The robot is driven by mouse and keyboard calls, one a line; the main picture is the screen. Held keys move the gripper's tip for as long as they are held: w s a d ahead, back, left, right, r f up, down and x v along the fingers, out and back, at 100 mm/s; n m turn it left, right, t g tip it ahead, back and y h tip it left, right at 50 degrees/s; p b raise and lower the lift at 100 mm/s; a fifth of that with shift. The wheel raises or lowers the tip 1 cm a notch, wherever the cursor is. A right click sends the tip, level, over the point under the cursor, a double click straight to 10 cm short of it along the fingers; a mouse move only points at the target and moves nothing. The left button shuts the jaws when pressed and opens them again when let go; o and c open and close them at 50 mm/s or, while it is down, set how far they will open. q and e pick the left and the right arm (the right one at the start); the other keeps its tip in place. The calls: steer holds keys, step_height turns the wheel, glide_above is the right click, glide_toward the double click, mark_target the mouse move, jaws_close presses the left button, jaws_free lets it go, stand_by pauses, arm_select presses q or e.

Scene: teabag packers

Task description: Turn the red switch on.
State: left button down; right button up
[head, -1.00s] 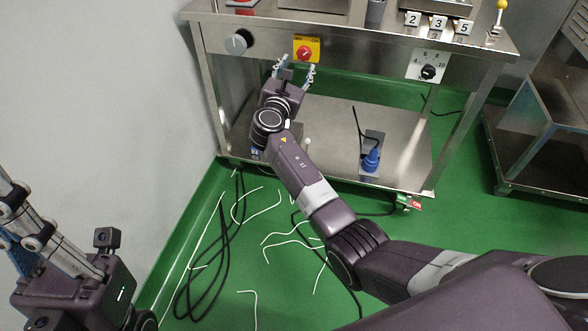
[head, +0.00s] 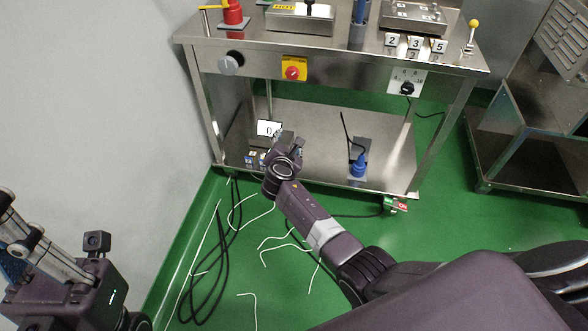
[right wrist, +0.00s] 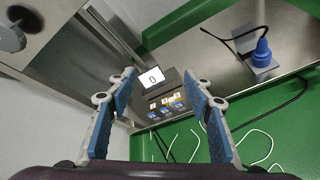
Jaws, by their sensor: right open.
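The red switch (head: 292,72) is a red round knob on a yellow plate on the cart's front panel. Its setting is too small to read in the head view, and I do not make it out in the right wrist view. My right gripper (head: 287,138) is below the switch and apart from it, in front of the lower shelf. In the right wrist view its two blue-padded fingers (right wrist: 160,73) are spread and empty, with a display box beyond them. My left gripper (head: 28,238) is at the lower left, far from the cart, its fingertips not clearly shown.
A white display (head: 269,128) reading 0 and a blue plug (head: 358,166) are on the lower shelf (head: 325,150). A grey knob (head: 231,63) and a black dial (head: 407,88) flank the switch. Cables (head: 222,255) lie on the green floor.

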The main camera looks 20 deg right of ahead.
steer(key=s+a+f+m+g+y+p, duration=0.1)
steer(key=s+f+m+g+p, duration=0.1)
steer(key=s+f+p, duration=0.2)
steer(key=s+f, duration=0.3)
steer(key=shift+s+f+m+y, duration=0.3)
steer(key=shift+f, duration=0.1)
